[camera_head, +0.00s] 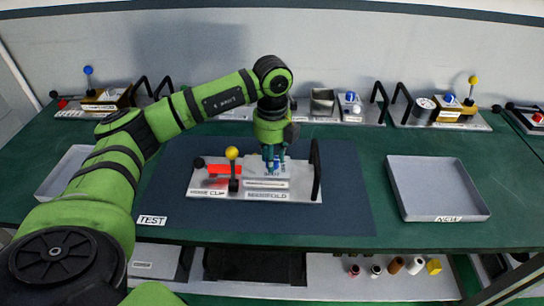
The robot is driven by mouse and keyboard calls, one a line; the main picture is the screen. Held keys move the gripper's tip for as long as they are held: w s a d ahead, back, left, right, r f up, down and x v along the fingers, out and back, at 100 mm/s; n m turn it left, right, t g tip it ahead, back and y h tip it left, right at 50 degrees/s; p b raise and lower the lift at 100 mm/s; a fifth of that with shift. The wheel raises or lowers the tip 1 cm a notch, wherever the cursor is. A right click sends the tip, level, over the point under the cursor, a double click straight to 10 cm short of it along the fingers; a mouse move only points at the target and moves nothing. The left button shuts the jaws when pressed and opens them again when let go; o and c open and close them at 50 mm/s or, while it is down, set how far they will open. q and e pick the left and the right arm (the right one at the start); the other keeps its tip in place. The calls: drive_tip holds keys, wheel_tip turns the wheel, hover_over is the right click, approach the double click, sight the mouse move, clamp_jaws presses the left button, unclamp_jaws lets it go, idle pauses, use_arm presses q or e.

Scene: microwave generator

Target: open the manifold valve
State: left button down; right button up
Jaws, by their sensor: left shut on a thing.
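A silver test fixture plate (240,190) lies on a dark blue mat in the middle of the green table. Its right half carries a grey block (254,169) above the label MANIFOLD (267,195). My left gripper (271,165) points down over this block from above, with its fingers shut on the manifold valve. The fingers hide nearly all of the valve, so its turn position cannot be seen. A lever with a yellow ball (232,153) stands upright left of the block, beside a red piece (225,170). My right gripper is out of view.
A black handle (316,170) rises close to the right of my gripper. An empty grey tray labelled NEW (437,188) stands at the right, another tray (68,172) at the left, partly behind my arm. Several fixtures line the back edge.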

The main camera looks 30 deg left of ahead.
use_arm(q)
drive_tip(key=shift+d+f, duration=0.1)
idle(0.4)
drive_tip(key=c, duration=0.9)
unclamp_jaws()
drive_tip(key=shift+r, duration=0.2)
wheel_tip(320, 180, up, 12)
drive_tip(key=shift+f, duration=0.15)
drive_tip(key=shift+f, duration=0.1)
